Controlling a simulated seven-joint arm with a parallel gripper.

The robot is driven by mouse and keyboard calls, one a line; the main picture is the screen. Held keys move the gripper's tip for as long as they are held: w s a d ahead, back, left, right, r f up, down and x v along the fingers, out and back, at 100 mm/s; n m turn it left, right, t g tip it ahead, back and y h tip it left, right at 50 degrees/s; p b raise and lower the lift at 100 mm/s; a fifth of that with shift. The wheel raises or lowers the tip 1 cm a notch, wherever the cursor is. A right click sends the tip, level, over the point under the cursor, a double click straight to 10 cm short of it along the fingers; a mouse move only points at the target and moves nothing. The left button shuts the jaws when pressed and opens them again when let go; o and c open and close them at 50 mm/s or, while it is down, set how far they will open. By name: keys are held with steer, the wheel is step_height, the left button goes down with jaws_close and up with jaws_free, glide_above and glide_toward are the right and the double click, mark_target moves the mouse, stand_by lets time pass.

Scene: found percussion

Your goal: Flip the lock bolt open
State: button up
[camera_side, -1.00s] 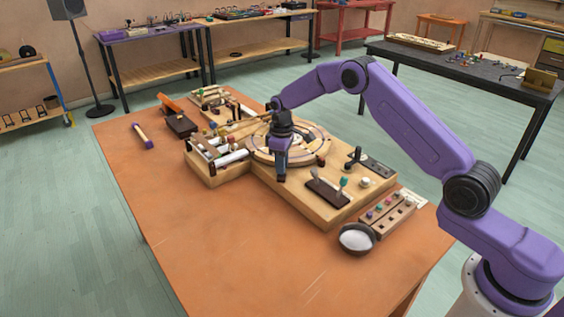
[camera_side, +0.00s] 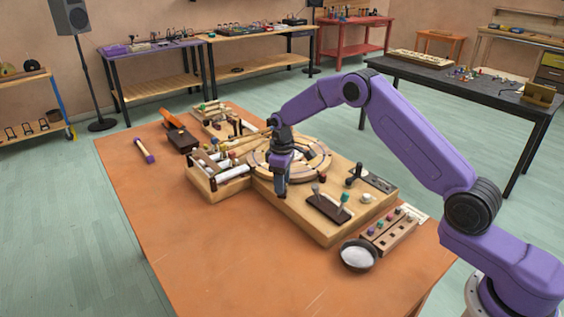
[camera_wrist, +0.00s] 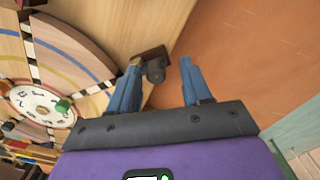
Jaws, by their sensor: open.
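A dark brown block with a dark grey rounded knob, which looks like the lock bolt (camera_wrist: 154,70), sits at the edge of the wooden board in the wrist view. My gripper (camera_wrist: 160,80) is open, with its two blue fingers apart on either side of the knob. I cannot tell whether a finger touches it. In the side view my gripper (camera_side: 281,194) points down at the front edge of the wooden board (camera_side: 300,218), in front of the round wheel (camera_side: 315,160). The bolt is hidden behind my gripper there.
A dark base with two toggle levers (camera_side: 328,208) stands right of my gripper. A bowl of white material (camera_side: 358,256) and a block with coloured pegs (camera_side: 388,232) lie farther right. A mallet (camera_side: 145,151) lies at the left. The orange table (camera_side: 215,245) is clear in front.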

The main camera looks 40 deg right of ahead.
step_height(320, 180, up, 17)
stand_by(0.4)
steer(key=shift+f, duration=0.1)
steer(key=s+a+r+n, duration=0.2)
steer(key=s+a, duration=0.3)
steer(key=s, duration=0.6)
steer(key=s+a+r+n, duration=0.1)
steer(key=s+a, duration=0.4)
steer(key=s, duration=0.6)
steer(key=s+d+f+n, duration=0.1)
steer(key=s+d, duration=0.3)
steer(key=s, duration=0.7)
steer(key=s+d+f+n, duration=0.1)
steer(key=s+d+f, duration=0.2)
steer(key=s, duration=0.9)
steer(key=shift+s+d+n, duration=0.25)
steer(key=shift+d+n, duration=0.15)
steer(key=shift+d, duration=0.1)
